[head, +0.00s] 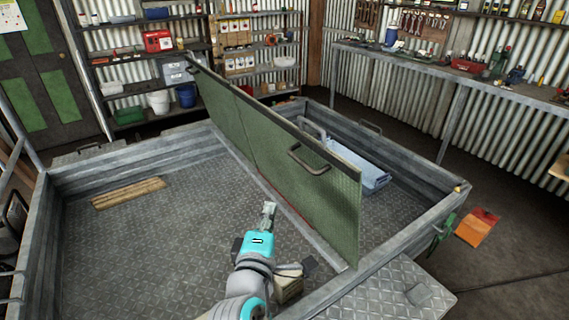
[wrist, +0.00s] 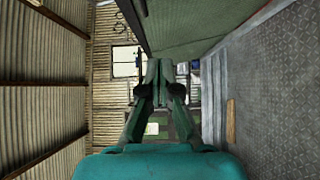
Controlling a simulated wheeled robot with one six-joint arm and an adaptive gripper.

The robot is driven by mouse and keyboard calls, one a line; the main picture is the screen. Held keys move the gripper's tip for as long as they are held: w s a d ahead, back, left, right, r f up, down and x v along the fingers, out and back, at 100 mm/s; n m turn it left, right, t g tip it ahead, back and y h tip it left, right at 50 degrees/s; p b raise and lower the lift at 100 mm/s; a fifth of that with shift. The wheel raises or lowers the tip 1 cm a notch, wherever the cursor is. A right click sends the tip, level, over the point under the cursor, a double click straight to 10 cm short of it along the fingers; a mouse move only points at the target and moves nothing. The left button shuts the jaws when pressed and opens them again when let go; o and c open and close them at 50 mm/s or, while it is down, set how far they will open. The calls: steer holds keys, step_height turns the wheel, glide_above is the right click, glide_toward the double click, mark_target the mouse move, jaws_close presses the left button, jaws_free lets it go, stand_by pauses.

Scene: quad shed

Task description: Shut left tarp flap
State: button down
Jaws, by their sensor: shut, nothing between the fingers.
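The tarp flap (head: 300,190) is a long green panel with a dark upper edge. It stands nearly upright along the middle of the metal bed, open. A grey bar handle (head: 309,160) is on its face near the upper edge. My gripper (head: 269,209) is shut and empty, low over the bed on the left side of the flap, apart from the handle. In the wrist view my gripper (wrist: 160,66) points forward with its fingers together, and the green flap (wrist: 205,22) is at the top. I cannot tell how close the fingers are to the panel.
The ribbed bed wall (head: 130,160) encloses the bed. Wooden slats (head: 128,193) lie on its left floor, which is mostly clear. A pale blue tray (head: 355,165) is behind the flap. Shelves and a workbench (head: 440,80) line the walls.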

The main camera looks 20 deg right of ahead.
step_height(320, 180, up, 3)
steer(key=w, duration=0.1)
glide_toward(292, 157)
steer(key=w+a, duration=0.2)
steer(key=w, duration=0.2)
steer(key=shift+w+d, duration=0.25)
steer(key=shift+d, duration=0.5)
steer(key=shift+w+d, duration=0.3)
steer(key=shift+d, duration=0.4)
steer(key=shift+w+d, duration=0.25)
steer(key=shift+d, duration=0.5)
